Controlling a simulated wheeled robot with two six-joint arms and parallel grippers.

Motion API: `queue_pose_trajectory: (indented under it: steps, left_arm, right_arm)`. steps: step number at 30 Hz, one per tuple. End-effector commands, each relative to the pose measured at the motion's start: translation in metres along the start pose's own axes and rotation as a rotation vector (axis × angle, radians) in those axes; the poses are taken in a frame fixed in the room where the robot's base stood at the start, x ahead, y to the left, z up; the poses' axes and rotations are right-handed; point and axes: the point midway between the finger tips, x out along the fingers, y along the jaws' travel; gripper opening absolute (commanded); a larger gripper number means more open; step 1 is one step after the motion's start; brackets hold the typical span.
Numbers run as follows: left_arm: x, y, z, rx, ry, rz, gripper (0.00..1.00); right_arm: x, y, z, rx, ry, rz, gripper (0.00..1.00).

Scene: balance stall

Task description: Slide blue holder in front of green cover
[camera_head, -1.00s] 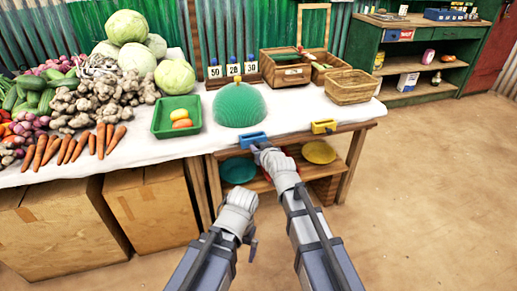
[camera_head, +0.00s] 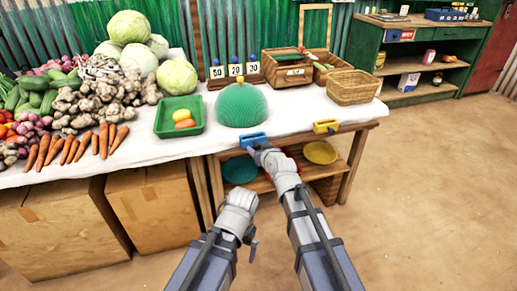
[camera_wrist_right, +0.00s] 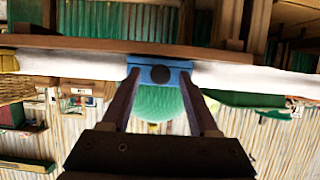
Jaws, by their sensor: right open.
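The blue holder (camera_head: 253,140) stands at the front edge of the table, in front of the green cover (camera_head: 241,106), a ribbed dome on the white cloth. My right gripper (camera_head: 258,149) is at the holder's near side. In the right wrist view, its open fingers (camera_wrist_right: 160,82) are on either side of the blue holder (camera_wrist_right: 172,66), close to its ends; I cannot tell whether they touch it. The green cover (camera_wrist_right: 158,104) shows beyond it, between the fingers. My left gripper (camera_head: 251,246) hangs low in front of the table, and its finger opening is unclear.
A yellow holder (camera_head: 326,126) stands at the table edge to the right. A green tray (camera_head: 163,129) with fruit is left of the cover. Number cards (camera_head: 236,70) and baskets (camera_head: 352,97) stand behind and to the right. Plates (camera_head: 320,153) lie on the shelf below.

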Motion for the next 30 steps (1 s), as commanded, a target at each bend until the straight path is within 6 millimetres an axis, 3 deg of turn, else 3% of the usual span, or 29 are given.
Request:
queue_pose_trajectory:
  steps: [15,30]
  left_arm:
    - [-0.028,-0.002,0.002,-0.001,0.000,0.005,1.00]
    - [-0.029,-0.002,0.002,-0.001,0.000,0.005,1.00]
  right_arm:
    - [-0.072,0.000,-0.001,0.000,0.000,0.001,0.61]
    - [-0.076,0.000,0.000,0.000,-0.001,0.000,0.61]
